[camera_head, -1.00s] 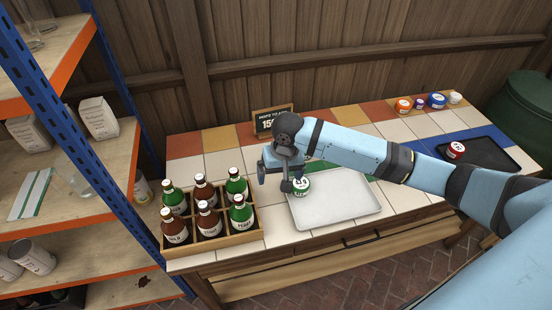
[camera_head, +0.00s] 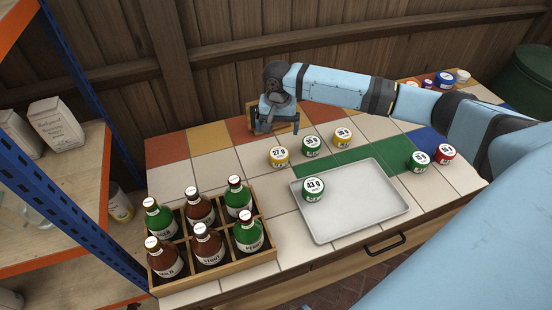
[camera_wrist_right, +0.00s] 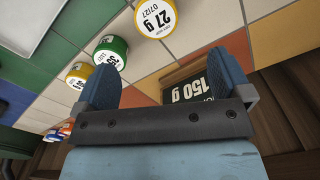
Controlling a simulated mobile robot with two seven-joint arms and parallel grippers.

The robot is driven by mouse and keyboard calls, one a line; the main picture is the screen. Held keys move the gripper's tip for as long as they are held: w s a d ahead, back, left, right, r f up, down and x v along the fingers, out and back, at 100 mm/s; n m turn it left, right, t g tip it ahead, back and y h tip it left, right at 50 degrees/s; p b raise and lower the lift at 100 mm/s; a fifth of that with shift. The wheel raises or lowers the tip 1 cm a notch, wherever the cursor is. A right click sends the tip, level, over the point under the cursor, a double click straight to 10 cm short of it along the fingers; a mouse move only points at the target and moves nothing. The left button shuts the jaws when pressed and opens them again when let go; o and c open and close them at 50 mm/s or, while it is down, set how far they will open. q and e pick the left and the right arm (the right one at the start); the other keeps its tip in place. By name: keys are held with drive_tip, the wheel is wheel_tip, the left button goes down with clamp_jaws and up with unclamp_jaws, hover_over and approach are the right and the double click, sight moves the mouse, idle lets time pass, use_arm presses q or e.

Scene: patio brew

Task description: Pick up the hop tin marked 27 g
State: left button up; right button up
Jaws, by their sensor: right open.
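The hop tin marked 27 g (camera_head: 279,156) is a yellow tin with a white top, standing on the tiled counter left of a green tin. It also shows upside down at the top of the right wrist view (camera_wrist_right: 155,18). My right gripper (camera_head: 274,128) is open and empty at the back of the counter, above and behind the 27 g tin. In the right wrist view its two blue fingers (camera_wrist_right: 168,82) are apart with nothing between them, and the tin is beyond them. My left gripper is not in view.
A green tin marked 43 g (camera_head: 313,189) sits on the metal tray (camera_head: 360,210). Green (camera_head: 312,146) and yellow (camera_head: 342,137) tins stand right of the 27 g tin. A bottle crate (camera_head: 215,275) is at front left. A 150 g sign (camera_wrist_right: 193,90) stands close behind my gripper.

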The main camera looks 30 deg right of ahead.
sight(279, 154)
wheel_tip(279, 154, down, 6)
drive_tip(key=shift+s+f, duration=0.15)
drive_tip(key=shift+f, duration=0.1)
drive_tip(key=shift+s+f+b, duration=0.15)
drive_tip(key=shift+f+b, duration=0.1)
drive_tip(key=shift+f, duration=1.1)
drive_tip(key=shift+s+f+b, duration=0.15)
drive_tip(key=shift+f+b, duration=0.05)
drive_tip(key=shift+f, duration=1.1)
drive_tip(key=c, duration=1)
drive_tip(key=shift+r, duration=0.1)
